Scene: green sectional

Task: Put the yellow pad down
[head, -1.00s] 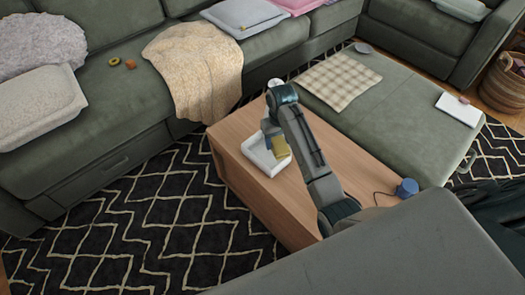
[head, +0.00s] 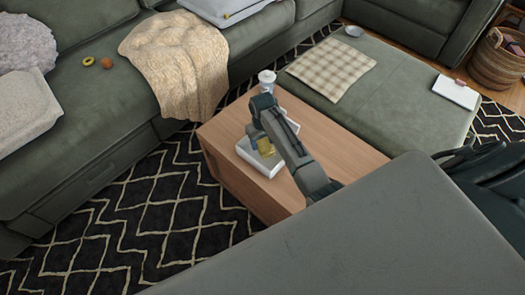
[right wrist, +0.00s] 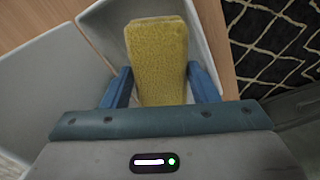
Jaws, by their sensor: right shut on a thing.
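The yellow pad (head: 265,146) is in my right gripper (head: 258,138), over a white tray (head: 272,170) on the wooden table. In the right wrist view the pad (right wrist: 158,60) stands out between the two blue fingers of my right gripper (right wrist: 160,85), which is shut on it. Pale walls of the tray (right wrist: 205,50) show around the pad there. I cannot tell whether the pad touches the tray's bottom. My left gripper is not in view.
A white cup (head: 267,80) stands at the table's (head: 330,150) back corner. A green ottoman (head: 390,105) with a checked cloth (head: 332,67) lies to the right. A grey surface (head: 340,240) fills the lower right. The table is bare right of the tray.

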